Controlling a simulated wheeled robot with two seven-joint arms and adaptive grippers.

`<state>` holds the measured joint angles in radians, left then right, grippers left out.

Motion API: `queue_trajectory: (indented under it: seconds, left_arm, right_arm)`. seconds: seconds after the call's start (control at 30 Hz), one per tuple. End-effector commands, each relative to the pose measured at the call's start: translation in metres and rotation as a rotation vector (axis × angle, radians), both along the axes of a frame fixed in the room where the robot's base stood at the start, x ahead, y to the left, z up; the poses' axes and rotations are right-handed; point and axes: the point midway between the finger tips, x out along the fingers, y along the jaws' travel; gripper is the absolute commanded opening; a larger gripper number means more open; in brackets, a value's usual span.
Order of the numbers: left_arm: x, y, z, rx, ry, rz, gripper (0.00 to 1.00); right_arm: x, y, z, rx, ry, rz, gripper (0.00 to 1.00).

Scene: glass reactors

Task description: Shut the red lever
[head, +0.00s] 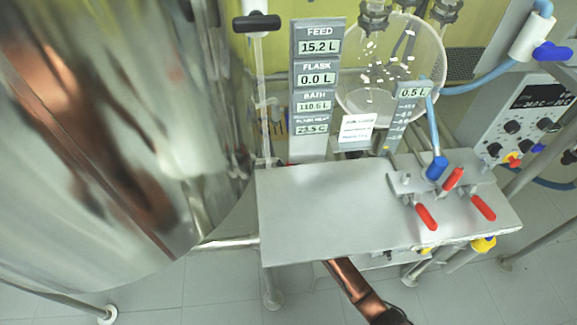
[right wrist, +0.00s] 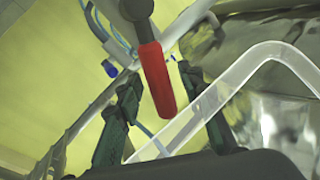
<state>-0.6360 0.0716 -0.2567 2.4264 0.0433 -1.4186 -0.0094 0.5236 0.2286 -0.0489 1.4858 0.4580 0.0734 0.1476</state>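In the head view, a red lever (head: 426,217) lies on the steel plate (head: 310,215), with a second red lever (head: 483,207) to its right and a shorter red handle (head: 453,179) behind. In the right wrist view, a red lever handle (right wrist: 157,82) on a dark stem stands between the fingers of my right gripper (right wrist: 158,70). The fingers are apart, with a gap visible on each side of the handle. Which of the head view's red handles this is, I cannot tell. The right gripper's fingers are hidden in the head view. My left gripper is out of view.
A large shiny metal vessel (head: 90,150) fills the left side. A display post (head: 318,90) and a round glass flask (head: 388,70) stand behind the plate. A blue fitting (head: 436,168) sits near the levers. A clear rim (right wrist: 255,58) crosses close beside the right finger.

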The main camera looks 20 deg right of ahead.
Motion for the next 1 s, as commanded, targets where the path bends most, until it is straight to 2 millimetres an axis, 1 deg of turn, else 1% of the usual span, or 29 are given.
queue_trajectory:
  seconds: [0.13,0.23,0.33,0.47,0.5,0.67,0.87,0.9,1.0]
  left_arm:
    - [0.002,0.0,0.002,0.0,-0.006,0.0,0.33]
    - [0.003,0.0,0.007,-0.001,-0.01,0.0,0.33]
    - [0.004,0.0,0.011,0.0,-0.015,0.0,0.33]
    - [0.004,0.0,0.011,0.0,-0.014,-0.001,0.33]
    - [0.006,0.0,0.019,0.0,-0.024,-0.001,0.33]
    - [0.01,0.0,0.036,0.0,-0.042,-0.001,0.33]
    - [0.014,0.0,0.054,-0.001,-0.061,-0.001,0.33]
    - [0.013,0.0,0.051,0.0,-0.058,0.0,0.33]
    - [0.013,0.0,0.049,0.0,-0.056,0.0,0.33]
  right_arm:
    - [0.001,0.002,0.002,-0.02,0.005,0.0,0.35]
    - [0.002,0.007,0.007,-0.083,0.021,0.001,0.35]
    - [0.005,0.017,0.011,-0.189,0.05,0.001,0.35]
    - [0.009,0.031,0.011,-0.364,0.102,0.0,0.35]
    - [-0.003,0.025,0.01,-0.365,0.107,-0.002,0.35]
    - [-0.034,0.02,0.014,-0.361,0.101,-0.002,0.35]
    - [-0.071,0.012,0.013,-0.361,0.102,-0.001,0.35]
    - [-0.076,0.012,0.003,-0.365,0.121,0.003,0.35]
    - [-0.088,0.011,-0.015,-0.377,0.172,0.013,0.35]
